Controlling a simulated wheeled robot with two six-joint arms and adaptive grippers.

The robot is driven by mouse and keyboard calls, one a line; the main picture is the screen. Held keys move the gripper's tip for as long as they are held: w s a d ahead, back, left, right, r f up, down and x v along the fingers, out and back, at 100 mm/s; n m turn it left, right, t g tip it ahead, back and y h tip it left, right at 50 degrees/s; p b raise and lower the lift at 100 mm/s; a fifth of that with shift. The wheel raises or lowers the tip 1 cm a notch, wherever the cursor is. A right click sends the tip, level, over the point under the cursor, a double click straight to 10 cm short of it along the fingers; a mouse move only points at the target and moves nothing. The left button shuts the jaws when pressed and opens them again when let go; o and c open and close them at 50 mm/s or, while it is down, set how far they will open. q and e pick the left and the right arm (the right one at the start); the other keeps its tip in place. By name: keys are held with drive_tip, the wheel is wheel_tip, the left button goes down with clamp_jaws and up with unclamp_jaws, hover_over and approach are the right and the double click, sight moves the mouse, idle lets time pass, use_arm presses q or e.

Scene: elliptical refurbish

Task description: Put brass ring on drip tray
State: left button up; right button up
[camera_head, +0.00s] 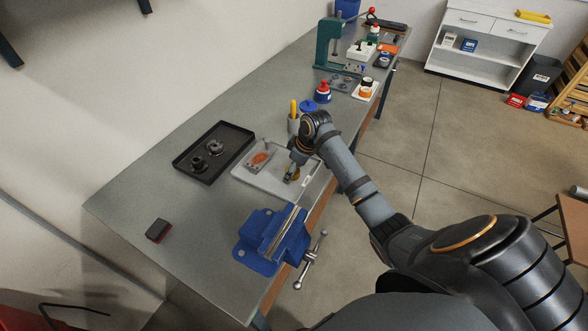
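The black tray (183,165), which looks like the drip tray, lies flat on the workbench with two dark metal parts inside. A small brass-coloured piece (296,169), perhaps the brass ring, shows at my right gripper over the pale tray; its shape is mostly hidden. My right gripper (289,179) points down at the right part of the pale tray (248,180). The wrist covers much of the fingers, so I cannot tell whether they are shut on the piece. My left gripper is not in view.
A blue vise (262,238) stands at the bench's front edge, close to the pale tray. A container with a yellow-handled tool (293,122) stands behind the pale tray. A dark block (158,230) lies at left. Bench around the black tray is clear.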

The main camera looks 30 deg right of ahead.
drive_tip(key=shift+r, duration=0.5)
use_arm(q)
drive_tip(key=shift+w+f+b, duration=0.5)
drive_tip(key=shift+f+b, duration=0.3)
use_arm(e)
drive_tip(key=v, duration=1.1)
drive_tip(key=shift+r, duration=0.2)
drive_tip(key=shift+s+d, duration=0.15)
